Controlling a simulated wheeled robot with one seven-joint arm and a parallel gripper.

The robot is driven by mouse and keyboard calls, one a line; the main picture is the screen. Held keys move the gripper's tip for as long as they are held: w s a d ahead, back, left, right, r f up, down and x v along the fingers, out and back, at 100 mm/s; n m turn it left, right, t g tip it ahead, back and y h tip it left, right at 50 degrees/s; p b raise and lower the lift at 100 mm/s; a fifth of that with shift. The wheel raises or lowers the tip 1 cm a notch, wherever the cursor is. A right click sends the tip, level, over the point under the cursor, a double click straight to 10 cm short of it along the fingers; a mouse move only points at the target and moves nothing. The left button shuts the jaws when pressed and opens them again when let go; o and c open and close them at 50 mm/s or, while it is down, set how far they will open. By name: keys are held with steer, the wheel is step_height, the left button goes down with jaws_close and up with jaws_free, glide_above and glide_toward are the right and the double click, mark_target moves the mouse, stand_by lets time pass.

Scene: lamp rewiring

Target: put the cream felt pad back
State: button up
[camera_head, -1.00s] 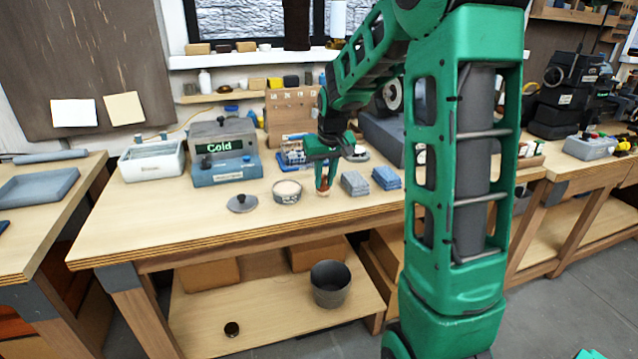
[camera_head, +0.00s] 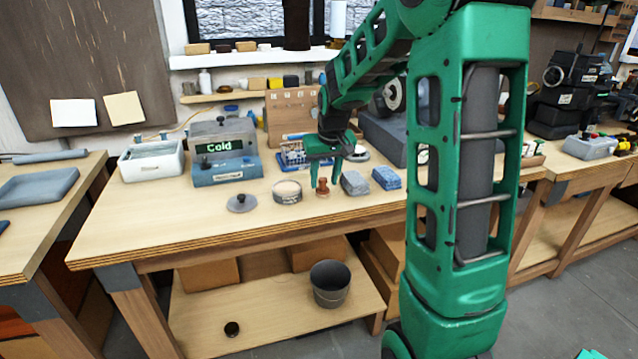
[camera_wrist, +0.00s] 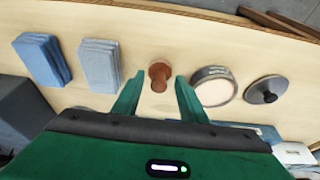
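A cream round pad (camera_head: 287,187), seemingly the felt pad, lies in a round grey tin (camera_head: 287,198) on the workbench; the cream surface also shows in the wrist view (camera_wrist: 213,91). A grey lid with a dark knob (camera_head: 242,203) lies on the bench left of the tin. My gripper (camera_wrist: 158,80) is open, pointing down at a small reddish-brown turned wooden piece (camera_wrist: 159,74). This piece (camera_head: 322,188) stands upright on the bench just right of the tin, between or just beyond the fingertips. I see nothing held in the fingers.
Two stacks of folded blue-grey cloths (camera_head: 354,183) (camera_head: 387,178) lie right of the wooden piece. The bench front (camera_head: 200,230) is clear.

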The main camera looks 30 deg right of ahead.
steer(key=v, duration=1.1)
steer(key=s+a+f+m+g, duration=0.1)
steer(key=s+f, duration=0.2)
steer(key=s, duration=0.7)
steer(key=s+a+f+m+g, duration=0.1)
steer(key=s+a+f, duration=0.1)
steer(key=s, duration=0.9)
steer(key=s+a+f+m+g+y, duration=0.1)
steer(key=s+f, duration=0.3)
steer(key=s, duration=0.7)
steer(key=shift+a, duration=0.3)
steer(key=shift+w, duration=0.1)
steer(key=shift+w+f, duration=0.25)
steer(key=shift+w, duration=0.2)
